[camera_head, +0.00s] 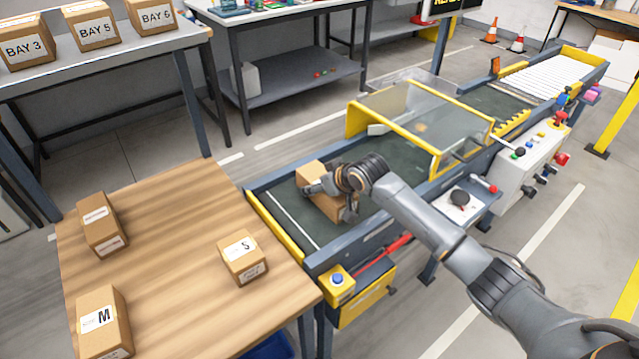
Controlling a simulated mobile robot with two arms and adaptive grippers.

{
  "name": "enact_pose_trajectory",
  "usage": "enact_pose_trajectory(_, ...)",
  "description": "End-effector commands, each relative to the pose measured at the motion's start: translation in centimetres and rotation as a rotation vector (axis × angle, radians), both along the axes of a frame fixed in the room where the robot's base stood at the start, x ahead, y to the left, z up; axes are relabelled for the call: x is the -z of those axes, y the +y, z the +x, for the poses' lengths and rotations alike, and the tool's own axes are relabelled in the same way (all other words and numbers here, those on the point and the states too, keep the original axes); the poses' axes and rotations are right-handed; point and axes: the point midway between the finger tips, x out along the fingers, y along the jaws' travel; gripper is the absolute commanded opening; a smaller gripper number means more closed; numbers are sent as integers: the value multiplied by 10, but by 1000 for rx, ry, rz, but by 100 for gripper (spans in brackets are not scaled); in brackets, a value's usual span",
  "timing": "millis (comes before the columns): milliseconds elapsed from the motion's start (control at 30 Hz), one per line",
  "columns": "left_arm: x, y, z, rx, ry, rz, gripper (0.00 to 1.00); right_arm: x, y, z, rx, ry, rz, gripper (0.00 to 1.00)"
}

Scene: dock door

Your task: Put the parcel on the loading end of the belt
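A brown cardboard parcel (313,174) rests on, or just above, the dark belt (280,189) at its near, loading end by the table. My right gripper (333,202) is over this parcel, with its fingers spread about it and partly covering it. I cannot tell whether the fingers press on it. Three more parcels are on the wooden table (180,225): a small one marked S (242,258), one marked M (103,322) and a labelled one (101,224) at the back left. My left gripper is not in view.
A clear guard with yellow edges (425,115) covers the belt's middle. A control box (530,155) and a yellow box with a blue button (337,282) are on the belt's near side. Bay boxes (93,24) stand on a grey bench (110,58).

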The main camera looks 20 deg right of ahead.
Motion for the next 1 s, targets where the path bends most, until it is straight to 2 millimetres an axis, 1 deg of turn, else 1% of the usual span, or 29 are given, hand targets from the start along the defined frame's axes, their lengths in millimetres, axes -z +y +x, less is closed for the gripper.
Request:
enact_pose_trajectory(33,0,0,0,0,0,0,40,1,0,0,0,-2,1,11)
enact_pose_trajectory(67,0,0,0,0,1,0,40,2,0,0,0,1,0,72)
enact_pose_trajectory(100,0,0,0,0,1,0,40,2,0,0,0,1,0,80)
enact_pose_trajectory(133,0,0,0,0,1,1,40,2,0,0,0,1,0,86)
enact_pose_trajectory(167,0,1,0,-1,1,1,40,2,0,0,0,1,0,88)
enact_pose_trajectory(467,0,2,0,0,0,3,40,1,0,0,0,1,0,88)
enact_pose_trajectory(567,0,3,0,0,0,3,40,-3,-1,-1,0,0,0,88)
enact_pose_trajectory(667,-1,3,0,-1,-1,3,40,-10,-4,-9,-1,-1,-2,88)
enact_pose_trajectory(767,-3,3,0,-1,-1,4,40,-22,-8,-21,-1,-1,-3,88)
enact_pose_trajectory(1000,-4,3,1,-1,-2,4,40,-57,-21,-57,0,-1,-3,88)
